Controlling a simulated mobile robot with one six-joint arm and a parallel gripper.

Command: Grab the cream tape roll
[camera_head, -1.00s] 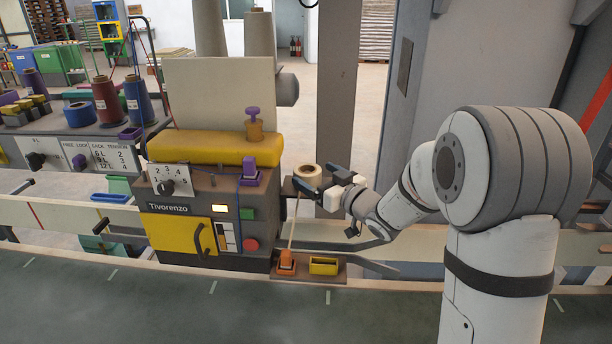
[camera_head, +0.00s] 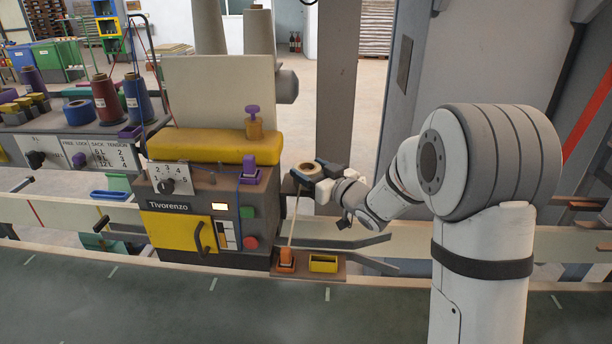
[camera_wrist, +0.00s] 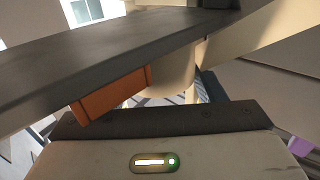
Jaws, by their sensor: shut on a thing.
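The fingers hide part of the roll's side. In the wrist view, a cream rounded surface (camera_wrist: 172,74) shows beyond a dark bar; I cannot tell for sure that it is the roll.
The grey machine with a yellow door (camera_head: 178,234) stands directly left of my gripper. A grey post (camera_head: 336,90) rises behind. The green belt (camera_head: 200,305) in front is clear.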

